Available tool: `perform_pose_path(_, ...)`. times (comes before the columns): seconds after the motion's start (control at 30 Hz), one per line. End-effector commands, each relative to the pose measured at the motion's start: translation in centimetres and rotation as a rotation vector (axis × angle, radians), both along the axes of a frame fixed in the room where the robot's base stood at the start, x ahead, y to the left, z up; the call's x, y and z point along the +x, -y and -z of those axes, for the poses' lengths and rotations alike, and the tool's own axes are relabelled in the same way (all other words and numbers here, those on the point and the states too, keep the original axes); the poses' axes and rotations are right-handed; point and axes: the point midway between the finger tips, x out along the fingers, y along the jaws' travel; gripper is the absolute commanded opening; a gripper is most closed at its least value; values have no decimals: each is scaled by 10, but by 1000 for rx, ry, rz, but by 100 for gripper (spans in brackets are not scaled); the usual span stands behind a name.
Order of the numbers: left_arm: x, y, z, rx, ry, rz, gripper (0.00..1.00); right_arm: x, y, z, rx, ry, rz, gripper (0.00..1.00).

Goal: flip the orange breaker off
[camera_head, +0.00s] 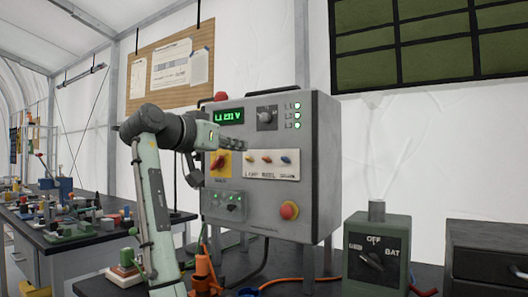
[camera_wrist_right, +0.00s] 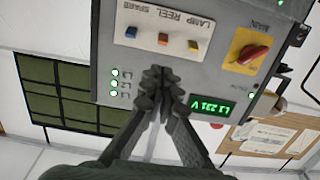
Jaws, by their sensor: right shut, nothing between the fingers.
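The orange breaker (camera_head: 266,158) is the middle of three small coloured levers on the grey panel box. In the right wrist view the orange breaker (camera_wrist_right: 163,38) sits by the label REEL. A yellow-orange lever (camera_wrist_right: 193,45) by LAMP and a blue lever (camera_wrist_right: 131,31) by SPARE flank it. I cannot tell which way the orange lever tilts. My right gripper (camera_wrist_right: 162,74) is shut and empty, its tips in front of the panel near the orange breaker, apparently apart from it. In the head view the right gripper (camera_head: 238,144) is left of and above the levers. My left gripper is not in view.
The panel also carries a green-lit display (camera_head: 229,115), a rotary knob (camera_head: 266,117), a red-and-yellow main switch (camera_head: 218,162) and a red button (camera_head: 289,210). A green box with a dial (camera_head: 377,250) stands at right. Cluttered benches (camera_head: 60,235) are at left.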

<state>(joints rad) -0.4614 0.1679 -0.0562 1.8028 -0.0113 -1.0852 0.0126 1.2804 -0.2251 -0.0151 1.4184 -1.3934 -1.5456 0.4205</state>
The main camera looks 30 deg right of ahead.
Motion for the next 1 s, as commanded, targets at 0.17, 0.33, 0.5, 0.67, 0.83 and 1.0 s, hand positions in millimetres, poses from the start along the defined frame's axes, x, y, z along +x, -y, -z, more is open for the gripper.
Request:
perform_pose_path(0.17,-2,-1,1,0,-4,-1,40,0,0,0,0,0,0,0)
perform_pose_path(0.33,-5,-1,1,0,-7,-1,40,4,10,0,0,-1,2,0)
perform_pose_path(0.5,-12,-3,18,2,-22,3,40,14,37,2,-1,-2,4,0)
perform_pose_path(0.67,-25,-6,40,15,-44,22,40,26,64,6,0,-2,3,0)
perform_pose_path(0.83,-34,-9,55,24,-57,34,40,34,84,8,-1,-2,2,0)
perform_pose_path(1.0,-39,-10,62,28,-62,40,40,38,92,10,0,-1,0,0)
